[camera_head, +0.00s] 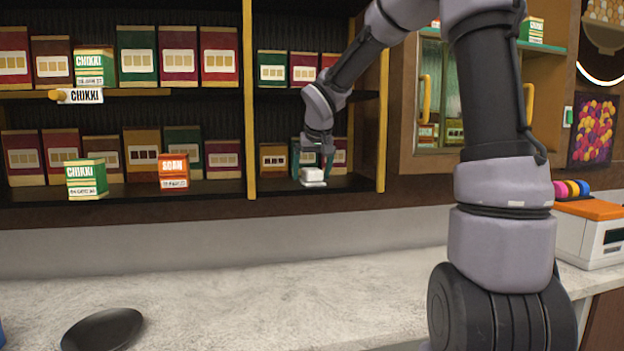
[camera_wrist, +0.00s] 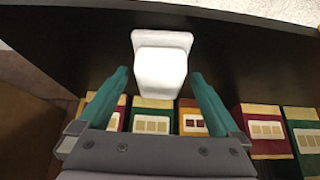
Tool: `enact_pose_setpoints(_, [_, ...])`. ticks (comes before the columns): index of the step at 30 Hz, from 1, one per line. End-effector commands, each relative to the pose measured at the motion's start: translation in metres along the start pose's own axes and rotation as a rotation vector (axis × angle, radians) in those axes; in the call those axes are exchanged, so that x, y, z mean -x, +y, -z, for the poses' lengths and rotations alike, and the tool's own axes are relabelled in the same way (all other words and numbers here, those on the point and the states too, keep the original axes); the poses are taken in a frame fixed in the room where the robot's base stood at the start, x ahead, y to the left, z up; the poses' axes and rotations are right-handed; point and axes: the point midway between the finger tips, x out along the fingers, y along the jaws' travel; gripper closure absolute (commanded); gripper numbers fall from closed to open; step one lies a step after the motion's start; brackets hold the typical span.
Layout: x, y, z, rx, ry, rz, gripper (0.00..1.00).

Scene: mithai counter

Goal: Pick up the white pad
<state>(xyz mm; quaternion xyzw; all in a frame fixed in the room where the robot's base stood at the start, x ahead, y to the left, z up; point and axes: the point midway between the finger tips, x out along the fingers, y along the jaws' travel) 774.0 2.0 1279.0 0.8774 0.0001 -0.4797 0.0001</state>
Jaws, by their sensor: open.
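The white pad (camera_head: 312,176) is a small white block on the lower shelf at the right bay, close to the shelf's front edge. In the wrist view the white pad (camera_wrist: 160,66) shows whole, just beyond the fingertips and between their lines. My gripper (camera_head: 312,160) is above the pad in the head view. In the wrist view its two teal fingers (camera_wrist: 158,74) are spread apart, one to each side of the pad's near end. The gripper is open and holds nothing. I cannot tell whether a finger touches the pad.
Several sweet boxes (camera_head: 273,158) stand behind the pad on the lower shelf (camera_head: 340,185). A yellow post (camera_head: 382,120) rises to the right and another (camera_head: 248,100) to the left. A marble counter (camera_head: 230,300) below holds a dark plate (camera_head: 102,330).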

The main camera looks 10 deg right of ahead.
Motion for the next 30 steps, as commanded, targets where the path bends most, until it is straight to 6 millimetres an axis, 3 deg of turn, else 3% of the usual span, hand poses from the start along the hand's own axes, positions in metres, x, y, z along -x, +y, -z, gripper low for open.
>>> enact_pose_setpoints(4, [0.000, 0.000, 0.000, 0.000, 0.000, 0.000, 0.01])
enact_pose_setpoints(5, [0.000, 0.000, 0.000, 0.000, 0.000, 0.000, 0.08])
enact_pose_setpoints(9, [0.001, 0.000, 0.000, 0.000, 0.000, 0.000, 0.62])
enact_pose_setpoints(11, [0.001, 0.000, 0.000, 0.000, 0.000, 0.000, 0.81])
enact_pose_setpoints(22, [0.006, 0.000, 0.004, -0.001, 0.003, 0.000, 0.81])
enact_pose_setpoints(30, [0.034, 0.000, 0.020, -0.001, 0.004, 0.000, 0.81])
